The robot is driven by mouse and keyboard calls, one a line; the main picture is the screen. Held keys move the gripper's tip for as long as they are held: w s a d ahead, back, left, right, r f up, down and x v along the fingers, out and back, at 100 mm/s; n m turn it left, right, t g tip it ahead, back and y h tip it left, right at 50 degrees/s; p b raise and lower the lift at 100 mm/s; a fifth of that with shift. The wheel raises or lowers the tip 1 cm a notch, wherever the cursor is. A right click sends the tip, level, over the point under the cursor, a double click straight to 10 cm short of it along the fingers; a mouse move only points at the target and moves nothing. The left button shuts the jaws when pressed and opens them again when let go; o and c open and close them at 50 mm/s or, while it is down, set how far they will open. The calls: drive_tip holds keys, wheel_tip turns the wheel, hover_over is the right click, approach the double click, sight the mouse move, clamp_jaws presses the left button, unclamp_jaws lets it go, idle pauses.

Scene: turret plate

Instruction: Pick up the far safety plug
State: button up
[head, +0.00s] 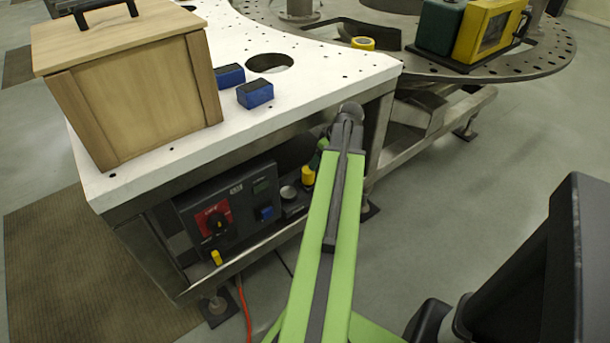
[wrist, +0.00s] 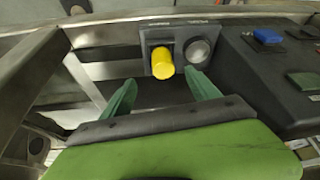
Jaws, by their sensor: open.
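The far safety plug is a yellow cylinder (head: 307,175) on a small dark box under the white table. In the wrist view the yellow plug (wrist: 163,62) stands out from its socket, beside a round silver knob (wrist: 197,51). My gripper (wrist: 160,82) is open, its green fingers spread to the left and right below the plug, with nothing between them. In the head view the gripper (head: 318,158) is mostly hidden behind my arm, close to the plug. Another yellow plug (head: 216,257) sits lower left, by the control box.
The dark control box (head: 232,207) with a red switch stands left of the plug. The white tabletop (head: 325,62) and its metal frame are overhead. A wooden box (head: 135,95) and two blue blocks (head: 255,93) are on top. Open floor lies right.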

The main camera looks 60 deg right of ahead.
sight(310, 174)
drive_tip(key=b+x, duration=0.5)
drive_tip(key=x, duration=0.2)
drive_tip(key=shift+w+a+b, duration=0.2)
drive_tip(key=shift+a+b, duration=0.05)
drive_tip(key=shift+b, duration=0.15)
drive_tip(key=b+x, duration=0.5)
drive_tip(key=shift+d+f, duration=0.1)
drive_tip(key=shift+f, duration=0.05)
drive_tip(key=shift+r, duration=0.2)
drive_tip(key=shift+c, duration=0.4)
clamp_jaws()
